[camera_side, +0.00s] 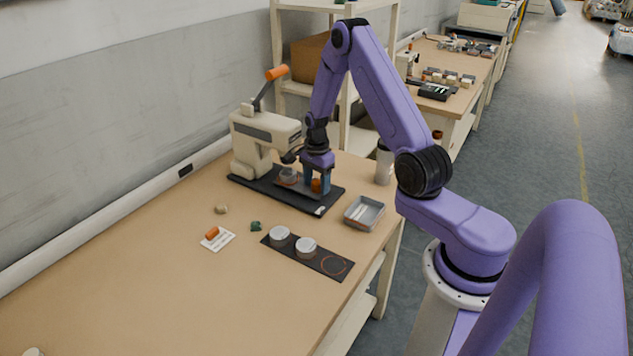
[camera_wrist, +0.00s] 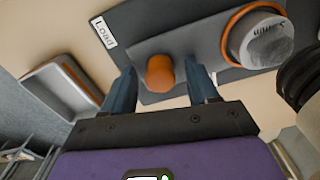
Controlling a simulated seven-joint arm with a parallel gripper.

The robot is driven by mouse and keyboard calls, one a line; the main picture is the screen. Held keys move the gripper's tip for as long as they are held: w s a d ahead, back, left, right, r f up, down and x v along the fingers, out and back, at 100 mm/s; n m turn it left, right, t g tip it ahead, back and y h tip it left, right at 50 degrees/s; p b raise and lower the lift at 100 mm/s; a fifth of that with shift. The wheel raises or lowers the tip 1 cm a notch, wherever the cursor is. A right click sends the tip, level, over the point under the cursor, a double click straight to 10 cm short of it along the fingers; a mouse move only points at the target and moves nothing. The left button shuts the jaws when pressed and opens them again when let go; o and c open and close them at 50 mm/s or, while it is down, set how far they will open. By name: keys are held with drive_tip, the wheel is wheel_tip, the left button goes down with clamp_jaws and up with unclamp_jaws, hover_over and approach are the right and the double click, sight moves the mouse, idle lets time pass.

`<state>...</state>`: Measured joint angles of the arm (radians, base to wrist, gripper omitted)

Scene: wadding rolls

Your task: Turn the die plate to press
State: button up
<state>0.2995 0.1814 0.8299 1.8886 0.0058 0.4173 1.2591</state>
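The die plate (camera_wrist: 195,48) is a dark grey plate on the press's black base (camera_side: 262,188). An orange knob (camera_wrist: 160,73) stands up from it. An orange-rimmed round seat on the plate holds a grey-white round piece (camera_wrist: 268,42), also seen under the press head in the side view (camera_side: 288,174). The cream press (camera_side: 262,135) has a lever with an orange grip (camera_side: 277,73). My gripper (camera_wrist: 163,85) is open, with its two blue fingers on either side of the knob and visible gaps to it. It also shows low over the base in the side view (camera_side: 316,186).
A white "Load" label (camera_wrist: 103,32) lies on the base. A grey metal tray (camera_side: 365,213) stands to the right. In front is a black strip (camera_side: 318,262) with two white round pieces (camera_side: 279,236) and an empty orange ring. The table's left front is mostly clear.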

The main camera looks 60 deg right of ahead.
wheel_tip(320, 180, up, 17)
drive_tip(key=shift+r, duration=0.2)
idle(0.6)
drive_tip(key=s+a+r+n, duration=0.2)
drive_tip(key=s+a+n, duration=0.1)
drive_tip(key=a+n, duration=0.6)
drive_tip(key=s+a+r+n, duration=0.1)
drive_tip(key=s+a+n, duration=0.4)
drive_tip(key=a, duration=0.7)
drive_tip(key=s+a+n, duration=0.2)
drive_tip(key=s+n, duration=0.7)
drive_tip(key=s, duration=0.1)
drive_tip(key=s+a+n, duration=0.3)
drive_tip(key=s+n, duration=0.6)
drive_tip(key=s, duration=0.2)
drive_tip(key=shift+a+r+n, duration=0.15)
drive_tip(key=shift+n, duration=0.15)
